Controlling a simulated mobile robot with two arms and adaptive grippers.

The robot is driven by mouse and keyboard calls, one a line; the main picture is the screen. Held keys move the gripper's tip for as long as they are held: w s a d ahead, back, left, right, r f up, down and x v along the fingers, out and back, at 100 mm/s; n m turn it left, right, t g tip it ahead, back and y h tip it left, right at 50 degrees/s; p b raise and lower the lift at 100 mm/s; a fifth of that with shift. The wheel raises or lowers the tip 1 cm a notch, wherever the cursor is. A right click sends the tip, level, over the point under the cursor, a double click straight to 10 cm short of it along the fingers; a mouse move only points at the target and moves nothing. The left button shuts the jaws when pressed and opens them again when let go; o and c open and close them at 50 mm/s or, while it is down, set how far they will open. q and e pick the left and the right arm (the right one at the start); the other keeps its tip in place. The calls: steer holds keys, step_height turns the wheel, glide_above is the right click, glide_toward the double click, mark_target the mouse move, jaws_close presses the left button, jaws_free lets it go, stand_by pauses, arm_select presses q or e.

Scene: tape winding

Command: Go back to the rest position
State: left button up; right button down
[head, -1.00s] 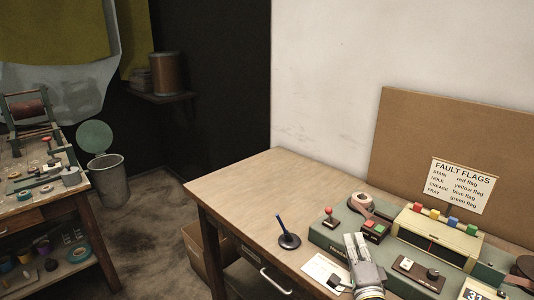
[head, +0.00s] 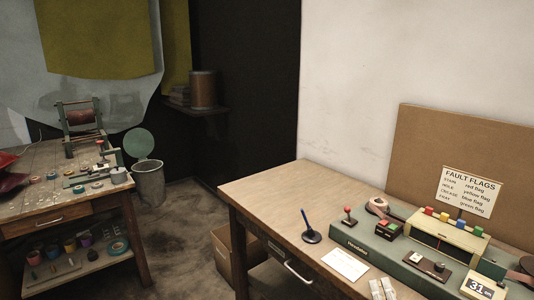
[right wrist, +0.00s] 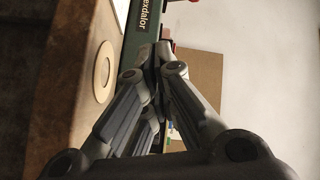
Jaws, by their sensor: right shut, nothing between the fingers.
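My right gripper (head: 382,287) shows at the bottom edge of the head view, in front of the green winding machine (head: 358,246) near the front of the wooden table (head: 265,190). In the right wrist view its fingers (right wrist: 155,58) come together with nothing between them. The machine's lettered green side (right wrist: 138,30) lies beyond the fingertips there. My left gripper is in neither view.
A white card (head: 345,264) and a pen in a round stand (head: 311,236) are on the table. Colored flags stand on the cream box (head: 448,233). A second bench (head: 60,209) and a bin (head: 149,183) are at left, with floor between.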

steer(key=s+a+f+n+g+y, duration=0.1)
steer(key=s+a+f+n+g, duration=0.15)
steer(key=s+f+n, duration=0.35)
steer(key=s+a+f+n+g, duration=0.1)
steer(key=s+f+n+g, duration=0.2)
steer(key=s, duration=0.5)
steer(key=s+a+f+n+g, duration=0.1)
steer(key=s+a+n+g, duration=0.15)
steer(key=s, duration=0.45)
steer(key=s+a+f+n+g+y, duration=0.1)
steer(key=s+n+g, duration=0.2)
steer(key=s, duration=0.3)
steer(key=s+a+f+n+g, duration=0.1)
steer(key=s+f+n+g, duration=0.15)
steer(key=s, duration=0.45)
step_height(320, 180, down, 27)
steer(key=s+g, duration=0.2)
steer(key=s, duration=0.1)
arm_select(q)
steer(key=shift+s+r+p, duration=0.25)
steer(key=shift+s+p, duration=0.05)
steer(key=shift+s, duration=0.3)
arm_select(e)
steer(key=s+d+f+g, duration=0.1)
steer(key=s+d+f, duration=0.1)
steer(key=s+f, duration=1.2)
steer(key=shift+s+d+n, duration=0.4)
steer(key=shift+s, duration=0.45)
